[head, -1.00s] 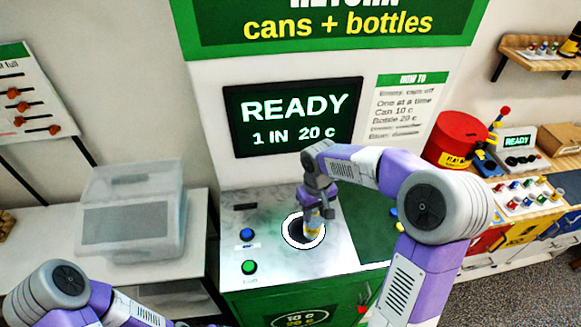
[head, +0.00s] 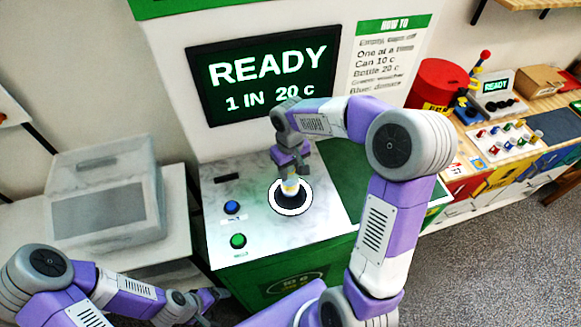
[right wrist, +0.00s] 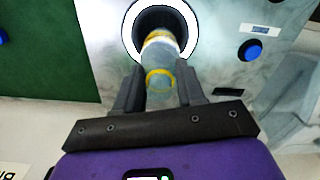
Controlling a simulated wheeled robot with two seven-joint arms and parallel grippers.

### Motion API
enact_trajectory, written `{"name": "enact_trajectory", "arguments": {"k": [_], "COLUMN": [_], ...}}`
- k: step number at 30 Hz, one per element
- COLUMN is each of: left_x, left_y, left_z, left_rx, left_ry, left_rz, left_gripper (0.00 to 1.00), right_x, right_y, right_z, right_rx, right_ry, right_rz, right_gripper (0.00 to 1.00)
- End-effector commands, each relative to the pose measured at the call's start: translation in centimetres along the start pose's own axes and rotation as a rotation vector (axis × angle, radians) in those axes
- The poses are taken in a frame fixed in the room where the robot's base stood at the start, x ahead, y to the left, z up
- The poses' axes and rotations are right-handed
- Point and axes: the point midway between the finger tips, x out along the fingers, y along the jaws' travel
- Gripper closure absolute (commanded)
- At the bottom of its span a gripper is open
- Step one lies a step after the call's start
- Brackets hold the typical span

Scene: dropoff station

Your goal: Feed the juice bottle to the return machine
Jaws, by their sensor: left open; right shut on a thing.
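The return machine (head: 218,240) has a marble-look top with a round white-ringed intake (head: 304,207). Its screen (head: 265,80) reads "READY 1 IN 20 c". My right gripper (head: 289,172) is above the intake and shut on the juice bottle (head: 290,187). In the right wrist view, the clear bottle (right wrist: 160,80) with yellow bands sits between the fingers of my right gripper (right wrist: 158,88), and its far end overlaps the dark opening of the intake (right wrist: 135,40). How deep it reaches is unclear. My left gripper (head: 205,300) is open and empty, low at the front left.
A blue button (head: 232,207) and a green button (head: 238,241) are left of the intake. A translucent bin (head: 105,195) stands on a white table at left. A red drum (head: 436,84) and a workbench are at right.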

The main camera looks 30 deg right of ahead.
Motion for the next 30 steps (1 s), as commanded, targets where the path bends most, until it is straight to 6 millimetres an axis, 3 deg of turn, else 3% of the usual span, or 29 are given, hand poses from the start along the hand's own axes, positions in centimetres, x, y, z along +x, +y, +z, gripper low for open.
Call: {"name": "enact_trajectory", "arguments": {"k": [6,30], "left_x": [1.5,1.6], "left_y": [-0.6,-0.6], "left_z": [-0.1,-0.1], "left_rx": [0.000,0.000], "left_ry": [0.000,0.000], "left_rz": [0.000,0.000], "left_gripper": [0.16,0.16], "right_x": [2.1,1.8], "right_y": [0.0,0.0], "right_z": [0.0,0.1], "right_rx": [0.001,0.001], "right_ry": [-0.001,0.001], "right_rz": [-0.001,0.012], "right_gripper": [1.00,1.00]}}
